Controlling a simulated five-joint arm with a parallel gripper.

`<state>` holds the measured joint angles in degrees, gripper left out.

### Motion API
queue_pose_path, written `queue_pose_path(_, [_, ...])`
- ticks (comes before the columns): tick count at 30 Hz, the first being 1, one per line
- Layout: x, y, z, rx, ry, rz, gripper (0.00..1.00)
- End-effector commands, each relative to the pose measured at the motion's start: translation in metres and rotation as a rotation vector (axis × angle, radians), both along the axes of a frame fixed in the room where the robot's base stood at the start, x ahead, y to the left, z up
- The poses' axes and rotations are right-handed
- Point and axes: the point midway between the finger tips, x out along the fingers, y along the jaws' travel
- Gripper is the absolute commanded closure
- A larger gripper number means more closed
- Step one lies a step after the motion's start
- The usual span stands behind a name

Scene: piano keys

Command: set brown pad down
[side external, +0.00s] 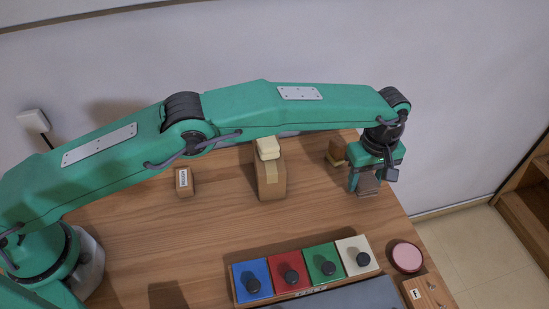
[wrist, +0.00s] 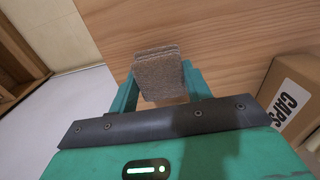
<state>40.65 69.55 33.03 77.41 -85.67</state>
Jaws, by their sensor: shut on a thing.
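The brown pad (wrist: 158,72) is a thick, rough-looking greyish-brown slab. In the wrist view it sits between the two green fingers of my gripper (wrist: 160,88), which is shut on it. In the side view my gripper (side external: 366,180) points down at the far right of the table, and the pad (side external: 368,188) shows at its lower end. The pad is over or near the wooden table top (side external: 330,215). I cannot tell whether its lower edge touches the wood.
A cardboard box (wrist: 292,98) marked CAPS is beside my gripper. A tan box (side external: 270,185) with pale yellow pieces on top stands mid-table, with a small labelled box (side external: 184,183) to its left. Coloured knobbed keys (side external: 292,277) and a pink round pad (side external: 407,257) lie in front.

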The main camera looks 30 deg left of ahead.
Motion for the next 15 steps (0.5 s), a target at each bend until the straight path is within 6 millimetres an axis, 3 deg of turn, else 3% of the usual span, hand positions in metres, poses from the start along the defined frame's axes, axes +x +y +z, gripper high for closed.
queue_pose_path(6, [0.0, 0.0, -0.023, 0.001, 0.001, 0.0, 0.73])
queue_pose_path(15, [0.0, 0.0, -0.026, 0.0, 0.0, 0.0, 0.73])
